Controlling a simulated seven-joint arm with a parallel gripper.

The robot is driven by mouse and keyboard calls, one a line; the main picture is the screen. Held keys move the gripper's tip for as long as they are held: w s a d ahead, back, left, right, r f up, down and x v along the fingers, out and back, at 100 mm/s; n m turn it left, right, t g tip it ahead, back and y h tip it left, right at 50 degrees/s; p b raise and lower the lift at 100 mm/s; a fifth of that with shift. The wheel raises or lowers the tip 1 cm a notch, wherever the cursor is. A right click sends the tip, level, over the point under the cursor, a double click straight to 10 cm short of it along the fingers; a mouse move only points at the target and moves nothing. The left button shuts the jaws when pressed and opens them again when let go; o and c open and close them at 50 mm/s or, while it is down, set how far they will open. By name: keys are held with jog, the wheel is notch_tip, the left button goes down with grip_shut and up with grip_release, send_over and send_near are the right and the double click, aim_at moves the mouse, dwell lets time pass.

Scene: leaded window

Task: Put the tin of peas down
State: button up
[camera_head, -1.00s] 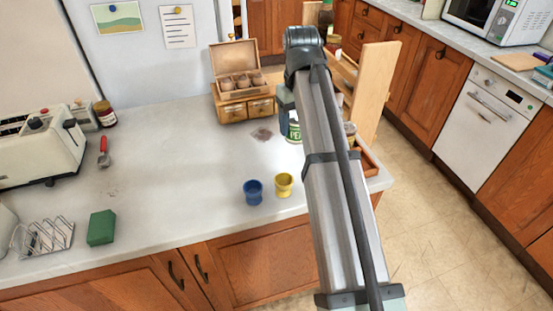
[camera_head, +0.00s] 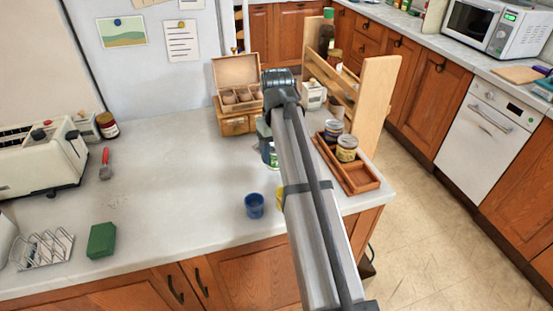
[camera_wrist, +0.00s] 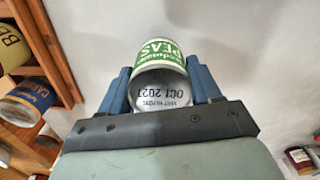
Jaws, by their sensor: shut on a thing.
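The tin of peas (camera_wrist: 160,48) has a green and white label, and its silvery end with a printed date faces the wrist camera. My gripper (camera_wrist: 160,85) is shut on it, with one blue finger on each side. In the head view the tin (camera_head: 273,160) shows as a small green and white patch, mostly hidden behind my arm. It is over the counter (camera_head: 170,160), in front of the wooden box. I cannot tell whether it touches the counter.
A blue cup (camera_head: 254,205) and a partly hidden yellow cup (camera_head: 280,198) stand nearby. A wooden tray (camera_head: 362,184) with jars and a wooden rack (camera_head: 375,105) are on the right. An open wooden box (camera_head: 237,118) stands behind. The counter's left middle is clear.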

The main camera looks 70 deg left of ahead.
aim_at(276, 160)
jog(key=shift+f, duration=1.6)
jog(key=shift+f, duration=0.15)
jog(key=o, duration=1.2)
notch_tip(276, 160, up, 12)
jog(key=shift+r, duration=0.2)
jog(key=shift+w, duration=0.1)
